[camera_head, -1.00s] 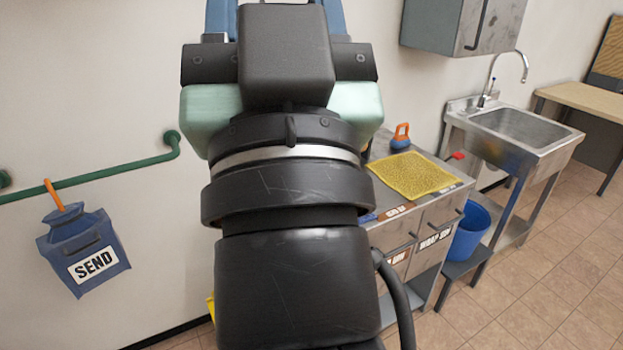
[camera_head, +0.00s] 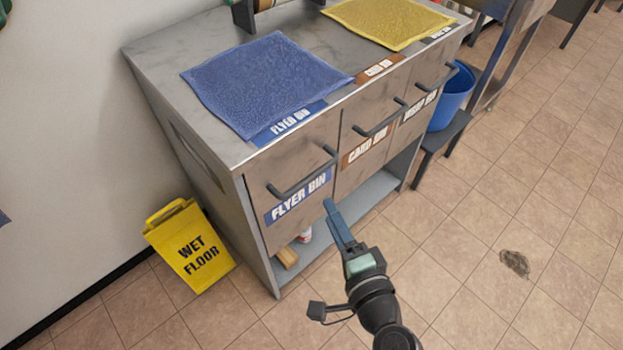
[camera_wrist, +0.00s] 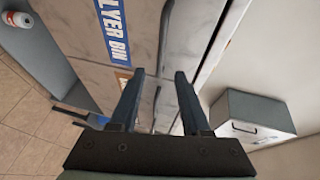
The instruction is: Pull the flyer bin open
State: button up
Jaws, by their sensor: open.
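The flyer bin (camera_head: 302,167) is the leftmost drawer of the grey metal cabinet, shut flush, with a blue FLYER BIN label (camera_head: 298,198) and a dark bar handle (camera_head: 305,177). My gripper (camera_head: 335,208) is in front of and a little below the right end of this drawer, apart from the handle. In the wrist view, my gripper (camera_wrist: 160,80) has its two fingers spread with nothing held. The handle (camera_wrist: 163,50) shows upright beyond and between the fingertips, and the label (camera_wrist: 113,30) lies to its left.
The card bin (camera_head: 372,140) and another bin stand to the right, also with bar handles. A blue mat (camera_head: 262,82) and a yellow mat (camera_head: 390,20) lie on top. A yellow wet-floor sign (camera_head: 190,248) stands left of the cabinet. The tiled floor in front is mostly clear.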

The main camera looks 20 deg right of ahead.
aim_at(313, 179)
jog(key=w, duration=0.4)
jog(key=w+f, duration=0.1)
jog(key=w, duration=0.2)
jog(key=w+f, duration=0.1)
jog(key=w, duration=0.3)
jog(key=shift+w+d+b, duration=0.3)
jog(key=shift+w, duration=0.05)
grip_shut()
dwell(0.8)
